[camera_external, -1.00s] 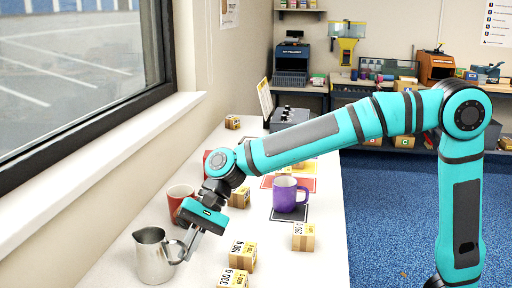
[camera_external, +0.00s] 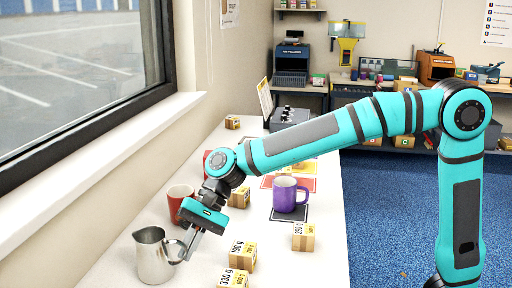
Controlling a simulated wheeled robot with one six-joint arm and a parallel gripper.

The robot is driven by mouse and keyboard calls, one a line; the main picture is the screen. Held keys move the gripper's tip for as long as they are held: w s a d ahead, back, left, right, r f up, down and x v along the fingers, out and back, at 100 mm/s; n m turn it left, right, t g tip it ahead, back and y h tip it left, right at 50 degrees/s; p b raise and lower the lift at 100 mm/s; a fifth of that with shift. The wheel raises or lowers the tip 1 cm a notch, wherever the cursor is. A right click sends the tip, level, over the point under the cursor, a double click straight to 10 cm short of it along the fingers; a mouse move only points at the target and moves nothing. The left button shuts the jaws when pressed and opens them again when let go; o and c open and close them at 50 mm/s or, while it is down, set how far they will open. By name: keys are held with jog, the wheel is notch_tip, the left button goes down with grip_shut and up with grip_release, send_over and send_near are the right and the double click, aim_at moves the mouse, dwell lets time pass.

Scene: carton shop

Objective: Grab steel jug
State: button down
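The steel jug (camera_external: 152,258) stands upright on the white table at the lower left of the external view. Its handle is on its right side. My gripper (camera_external: 180,254) reaches down from the upper right to the jug's handle, and its fingertips are at the handle. The fingers overlap the handle in this view, and I cannot tell whether they are closed on it or only around it.
A red cup (camera_external: 180,203) stands close behind my gripper. A purple mug (camera_external: 287,195) sits on a dark mat to the right. Several small cartons, such as this one (camera_external: 242,256), stand right of the jug. The window wall (camera_external: 120,150) runs along the left.

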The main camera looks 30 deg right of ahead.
jog(key=shift+r, duration=0.2)
notch_tip(320, 180, up, 9)
jog(key=shift+r, duration=0.2)
dwell(0.9)
